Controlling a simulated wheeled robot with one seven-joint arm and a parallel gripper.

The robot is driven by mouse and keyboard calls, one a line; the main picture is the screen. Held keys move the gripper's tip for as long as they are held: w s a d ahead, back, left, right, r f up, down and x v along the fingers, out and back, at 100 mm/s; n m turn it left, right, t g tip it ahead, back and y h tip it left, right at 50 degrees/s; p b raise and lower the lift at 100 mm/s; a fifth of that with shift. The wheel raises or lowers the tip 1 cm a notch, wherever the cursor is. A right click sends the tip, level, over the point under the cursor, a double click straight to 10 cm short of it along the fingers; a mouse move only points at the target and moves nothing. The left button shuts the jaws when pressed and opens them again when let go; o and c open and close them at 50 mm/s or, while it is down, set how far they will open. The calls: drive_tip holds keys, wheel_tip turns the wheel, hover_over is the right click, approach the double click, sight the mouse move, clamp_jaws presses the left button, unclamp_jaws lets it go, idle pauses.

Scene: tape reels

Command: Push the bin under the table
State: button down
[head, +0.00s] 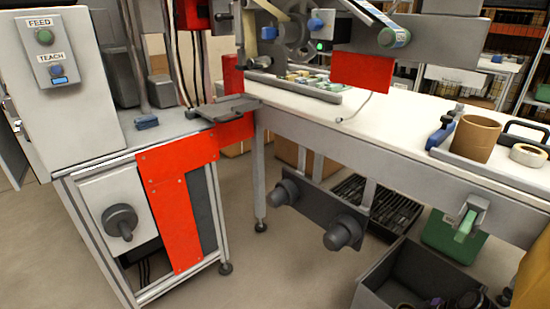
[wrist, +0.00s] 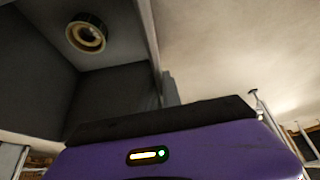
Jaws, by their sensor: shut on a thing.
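The dark grey open bin (head: 362,293) sits on the floor at the bottom right of the head view, in front of and partly below the white-topped table (head: 345,128). The picture's lower edge cuts it off. In the wrist view the bin's dark walls (wrist: 115,85) fill the left side, with a tape roll (wrist: 86,33) inside. My gripper (wrist: 165,108) shows as a purple housing with a black edge. It is shut on the bin's wall, which runs down to the black edge.
Under the table are a black slatted tray (head: 380,212), a green crate (head: 440,236) and low-hanging motor housings (head: 343,234). A table leg (head: 259,170) stands left of centre. A control cabinet (head: 70,85) is at the left. Floor between cabinet and bin is clear.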

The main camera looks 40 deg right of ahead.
drive_tip(key=w+d+b, duration=0.1)
drive_tip(key=d+b, duration=0.1)
drive_tip(key=d, duration=0.4)
drive_tip(key=shift+w+b, duration=0.35)
drive_tip(key=shift+b, duration=0.05)
drive_tip(key=c, duration=0.8)
unclamp_jaws()
drive_tip(key=shift+a, duration=0.15)
drive_tip(key=shift+r, duration=0.1)
wheel_tip(320, 180, up, 6)
drive_tip(key=p, duration=0.5)
drive_tip(key=shift+p, duration=0.4)
